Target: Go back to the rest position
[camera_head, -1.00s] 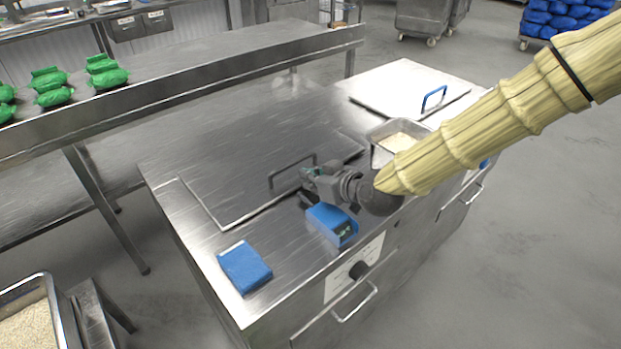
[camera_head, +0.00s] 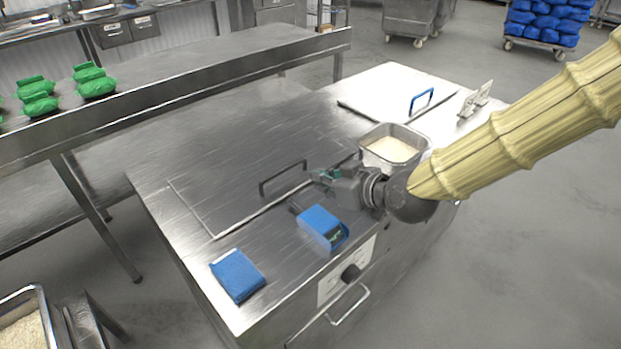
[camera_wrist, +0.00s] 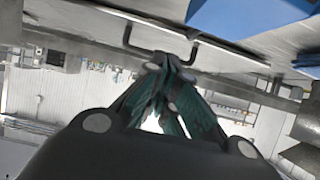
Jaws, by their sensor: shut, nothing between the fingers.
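My gripper (camera_head: 322,176) is above the steel counter (camera_head: 230,150), beside the dark lid handle and just behind the blue scale-like box (camera_head: 322,227). It is shut and empty; the wrist view shows its green fingers (camera_wrist: 168,95) meeting at the tips. My arm, in a yellowish sleeve, comes in from the right. No separate marker of a rest position shows.
A steel pan of rice (camera_head: 392,148) sits in the counter close to my wrist. A blue handle (camera_head: 421,100) stands on a lid behind the pan. Green bags (camera_head: 93,80) stand on the shelf at left.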

